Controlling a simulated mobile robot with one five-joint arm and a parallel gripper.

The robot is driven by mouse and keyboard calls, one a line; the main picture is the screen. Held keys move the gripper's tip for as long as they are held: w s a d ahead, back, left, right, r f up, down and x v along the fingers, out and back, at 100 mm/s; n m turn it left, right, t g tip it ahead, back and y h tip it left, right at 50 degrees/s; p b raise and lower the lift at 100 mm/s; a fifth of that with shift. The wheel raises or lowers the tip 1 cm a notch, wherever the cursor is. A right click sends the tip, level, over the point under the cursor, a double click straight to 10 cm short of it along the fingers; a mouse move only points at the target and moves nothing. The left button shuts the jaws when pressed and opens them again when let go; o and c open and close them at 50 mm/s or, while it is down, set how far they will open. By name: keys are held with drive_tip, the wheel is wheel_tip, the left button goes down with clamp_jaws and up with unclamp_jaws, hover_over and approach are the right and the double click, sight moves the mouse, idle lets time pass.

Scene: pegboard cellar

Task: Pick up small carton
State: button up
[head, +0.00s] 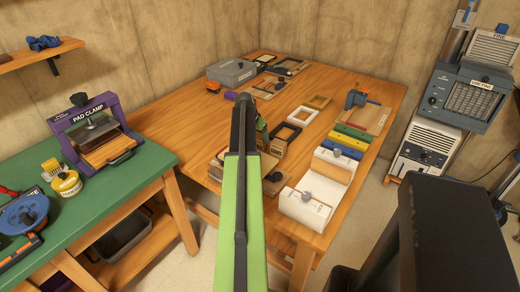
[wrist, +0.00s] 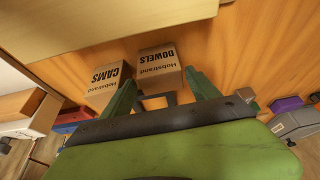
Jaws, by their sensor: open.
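Two small brown cartons stand on the wooden table in the wrist view. One is printed "Hobstrand DOWELS" (wrist: 159,68) and the other "Hobstrand CAMS" (wrist: 107,85); both prints appear upside down. My gripper (wrist: 160,90) is open, its green fingers apart. The DOWELS carton shows in the gap beyond the fingertips. The CAMS carton is beside the left finger, which covers part of it. No carton is held; I cannot tell whether a finger touches one. In the head view my arm reaches over the table (head: 330,85) and hides part of the carton area.
White fixture (head: 306,208) and coloured blocks (head: 348,143) stand along the table's right side. Frames (head: 302,115) and a grey box (head: 232,72) lie farther back. A green bench (head: 133,177) holds the pad clamp (head: 93,127). A grey machine (head: 462,95) stands at right.

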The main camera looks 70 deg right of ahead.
drive_tip(key=b+x, duration=0.4)
drive_tip(key=x, duration=0.1)
drive_tip(key=shift+s+d+f+b, duration=0.1)
drive_tip(key=shift+d+b, duration=0.25)
drive_tip(key=shift+b, duration=0.05)
drive_tip(key=shift+r, duration=0.25)
drive_tip(key=c, duration=1.2)
wheel_tip(320, 180, up, 10)
drive_tip(key=p, duration=1)
drive_tip(key=shift+r+p, duration=0.15)
drive_tip(key=shift+p, duration=0.2)
